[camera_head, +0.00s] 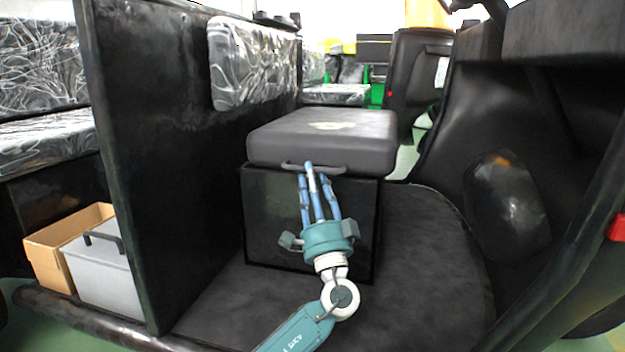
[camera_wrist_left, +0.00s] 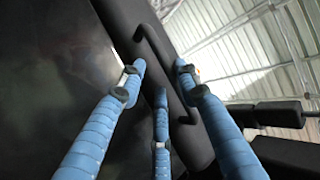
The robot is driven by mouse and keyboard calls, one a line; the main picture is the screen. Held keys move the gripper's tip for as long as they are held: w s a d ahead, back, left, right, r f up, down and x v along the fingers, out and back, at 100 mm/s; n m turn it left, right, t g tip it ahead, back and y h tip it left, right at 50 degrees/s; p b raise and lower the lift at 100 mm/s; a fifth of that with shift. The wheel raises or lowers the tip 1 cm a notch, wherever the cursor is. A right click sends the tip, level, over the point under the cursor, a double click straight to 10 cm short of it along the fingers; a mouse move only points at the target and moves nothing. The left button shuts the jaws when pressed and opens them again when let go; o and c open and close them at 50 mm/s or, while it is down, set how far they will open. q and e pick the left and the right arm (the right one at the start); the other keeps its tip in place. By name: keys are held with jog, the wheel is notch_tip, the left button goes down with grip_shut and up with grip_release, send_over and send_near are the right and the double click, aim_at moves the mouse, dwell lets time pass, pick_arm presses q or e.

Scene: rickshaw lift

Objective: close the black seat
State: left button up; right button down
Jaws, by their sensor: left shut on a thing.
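The black seat (camera_head: 325,142) is a thick dark cushion lying about level over a black box (camera_head: 275,215) in the head view. I cannot tell whether a small gap remains between them. A dark bar handle (camera_head: 336,170) runs along the seat's front lower edge. My left gripper (camera_head: 311,172) reaches up from below with blue fingers shut at this handle. In the left wrist view the fingers of my left gripper (camera_wrist_left: 163,78) sit on both sides of the handle (camera_wrist_left: 188,112), with the seat (camera_wrist_left: 135,35) behind. My right gripper is not in view.
A tall black partition (camera_head: 165,150) stands left of the seat, with a padded backrest (camera_head: 250,62) on it. Beyond it are a grey case (camera_head: 103,270) and a cardboard box (camera_head: 50,255). The dark floor (camera_head: 430,270) to the right is clear.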

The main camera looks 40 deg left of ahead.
pick_arm(q)
jog(key=v, duration=1.2)
